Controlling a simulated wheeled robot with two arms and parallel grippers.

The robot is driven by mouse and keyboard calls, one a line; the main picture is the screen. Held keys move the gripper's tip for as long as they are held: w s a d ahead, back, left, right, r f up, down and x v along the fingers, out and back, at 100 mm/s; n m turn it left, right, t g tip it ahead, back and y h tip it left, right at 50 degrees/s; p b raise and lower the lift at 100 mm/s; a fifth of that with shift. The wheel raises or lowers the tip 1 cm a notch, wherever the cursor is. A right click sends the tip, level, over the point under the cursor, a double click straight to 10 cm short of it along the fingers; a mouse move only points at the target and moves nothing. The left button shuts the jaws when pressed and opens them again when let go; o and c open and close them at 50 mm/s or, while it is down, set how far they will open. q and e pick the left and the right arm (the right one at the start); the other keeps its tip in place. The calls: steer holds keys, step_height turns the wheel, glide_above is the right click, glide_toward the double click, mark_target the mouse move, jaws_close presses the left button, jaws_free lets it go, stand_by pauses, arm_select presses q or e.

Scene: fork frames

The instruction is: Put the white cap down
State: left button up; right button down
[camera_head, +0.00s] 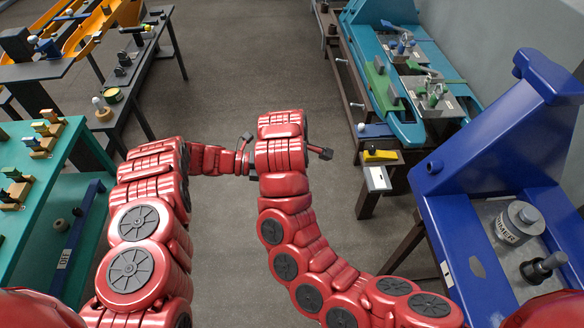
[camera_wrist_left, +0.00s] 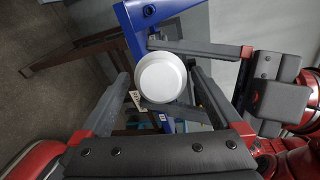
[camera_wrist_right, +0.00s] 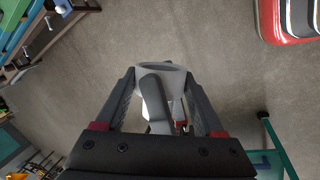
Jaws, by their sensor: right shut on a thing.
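The white cap (camera_wrist_left: 162,77) shows as a pale round face in the left wrist view. My right gripper (camera_wrist_right: 160,78) is shut on the white cap, which also shows as a pale body between its fingers in the right wrist view (camera_wrist_right: 175,72). My left gripper (camera_wrist_left: 160,74) is open, its fingers on either side of the cap with a small gap showing. One dark finger of it crosses in front of the cap in the right wrist view. In the head view the cap is hidden behind my arms.
A blue machine frame (camera_head: 455,215) stands at the right, and a teal table (camera_head: 38,160) at the left. A dark bench with a teal fixture (camera_head: 405,125) stands at the back right. Dark tables (camera_head: 130,70) stand at the back left. Bare floor (camera_head: 240,60) lies between them.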

arm_select(q)
steer(key=c, duration=1.2)
steer(key=shift+c, duration=0.2)
arm_select(e)
jaws_free()
